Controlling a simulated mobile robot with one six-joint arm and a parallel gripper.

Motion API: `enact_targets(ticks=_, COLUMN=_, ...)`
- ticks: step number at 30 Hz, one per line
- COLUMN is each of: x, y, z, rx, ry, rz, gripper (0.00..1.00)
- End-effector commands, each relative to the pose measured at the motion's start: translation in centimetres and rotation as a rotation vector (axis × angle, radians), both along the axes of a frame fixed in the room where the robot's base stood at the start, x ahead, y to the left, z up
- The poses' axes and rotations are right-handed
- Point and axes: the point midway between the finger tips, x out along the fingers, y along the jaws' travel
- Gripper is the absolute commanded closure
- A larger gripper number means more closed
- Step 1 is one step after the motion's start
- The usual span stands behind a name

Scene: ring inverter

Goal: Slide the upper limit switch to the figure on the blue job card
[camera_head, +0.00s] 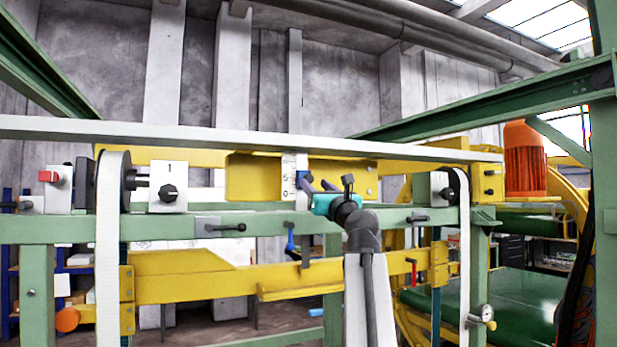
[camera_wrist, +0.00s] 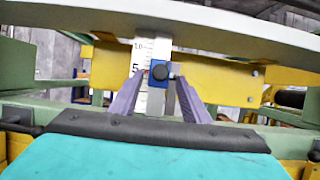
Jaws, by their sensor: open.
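The limit switch (camera_wrist: 160,71) is a blue block with a dark round knob, mounted on a white vertical scale (camera_wrist: 142,54). In the wrist view it sits just right of and about level with the figure 5; the figure above reads about 10. The scale also shows in the head view (camera_head: 288,176), with 5 and 0 legible. My gripper (camera_wrist: 160,80) is open, its two purple fingers on either side of the block. I cannot tell whether they touch it. In the head view my gripper (camera_head: 319,187) is in front of the scale and partly hides the switch. I see no blue job card clearly.
A pale horizontal bar (camera_head: 250,138) runs just above the scale. A yellow beam (camera_head: 255,178) lies behind it and a green rail (camera_head: 165,228) below. A blue-handled lever (camera_head: 290,236) and a red-handled lever (camera_head: 412,266) hang under the rail. A knob box marked 1 (camera_head: 168,199) stands left.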

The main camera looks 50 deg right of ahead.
Motion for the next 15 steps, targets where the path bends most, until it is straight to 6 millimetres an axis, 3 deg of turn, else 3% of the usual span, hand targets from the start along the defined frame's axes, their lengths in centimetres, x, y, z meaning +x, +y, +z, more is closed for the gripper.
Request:
enact_targets(ticks=6, x=2.6, y=-1.1, z=1.3, rx=0.001, ry=0.001, rz=0.000, gripper=0.57)
enact_targets(ticks=15, x=4.9, y=-2.1, z=2.3, rx=0.000, ry=0.000, rz=-0.001, gripper=0.57)
